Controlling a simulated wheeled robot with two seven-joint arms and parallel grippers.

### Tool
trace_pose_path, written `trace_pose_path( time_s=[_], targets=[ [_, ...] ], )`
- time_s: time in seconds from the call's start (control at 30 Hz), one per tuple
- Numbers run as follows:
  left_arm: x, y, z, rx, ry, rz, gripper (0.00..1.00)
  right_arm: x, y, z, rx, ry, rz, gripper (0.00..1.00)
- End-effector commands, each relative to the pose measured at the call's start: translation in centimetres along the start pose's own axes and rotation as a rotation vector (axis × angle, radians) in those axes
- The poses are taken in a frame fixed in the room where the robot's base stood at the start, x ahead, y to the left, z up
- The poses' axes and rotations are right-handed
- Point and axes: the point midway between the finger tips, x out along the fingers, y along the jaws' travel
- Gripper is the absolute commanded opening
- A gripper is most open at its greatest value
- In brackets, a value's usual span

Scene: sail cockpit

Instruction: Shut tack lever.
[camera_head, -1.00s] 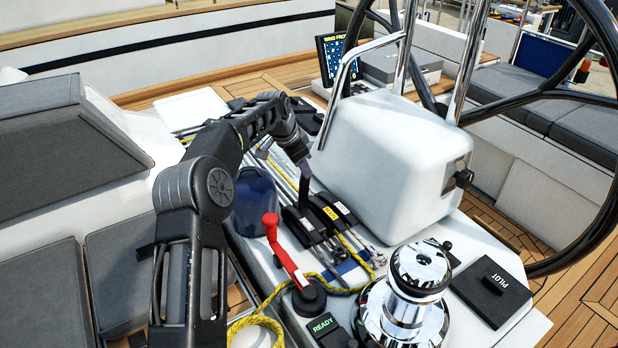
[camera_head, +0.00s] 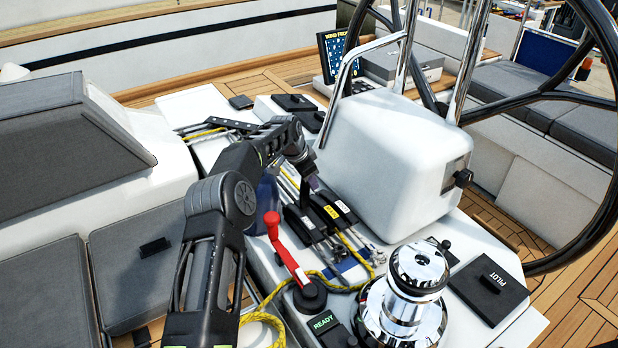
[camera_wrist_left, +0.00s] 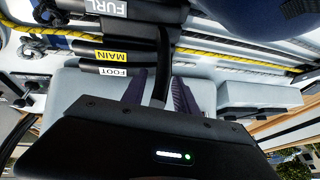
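A row of black rope clutches sits on the white console left of the large white housing. One black lever (camera_wrist_left: 162,65), which I take for the tack lever, stands raised from its clutch; its label is not readable. It also stands up in the head view (camera_head: 305,192). Beside it, the levers labelled MAIN (camera_wrist_left: 115,55) and FOOT (camera_wrist_left: 113,71) lie flat. My left gripper (camera_wrist_left: 160,88) has its two purple fingers apart, one on each side of the raised lever. Whether either finger touches it is unclear. My right gripper is not in view.
A red-handled lever (camera_head: 285,250) stands close in front of the clutches. A chrome winch (camera_head: 405,295) is at the front right, with yellow rope (camera_head: 262,322) around the console front. The white housing (camera_head: 385,165) stands close to the right of my left gripper.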

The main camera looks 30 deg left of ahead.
Motion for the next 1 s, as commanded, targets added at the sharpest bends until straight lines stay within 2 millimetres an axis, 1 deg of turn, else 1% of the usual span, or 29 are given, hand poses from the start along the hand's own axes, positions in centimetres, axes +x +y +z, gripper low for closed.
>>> trace_pose_path(
  time_s=[0.03,0.07,0.4,1.0],
  targets=[
    [-0.01,0.01,0.00,0.000,0.000,0.000,0.31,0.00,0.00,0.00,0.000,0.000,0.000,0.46],
    [-0.01,0.01,0.00,0.000,0.000,0.000,0.28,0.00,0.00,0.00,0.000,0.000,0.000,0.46],
    [-0.03,0.02,-0.01,0.000,0.000,0.000,0.00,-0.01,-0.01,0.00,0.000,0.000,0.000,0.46],
    [-0.04,0.00,-0.01,0.000,0.000,0.000,0.00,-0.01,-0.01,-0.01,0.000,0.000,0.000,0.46]
  ],
)
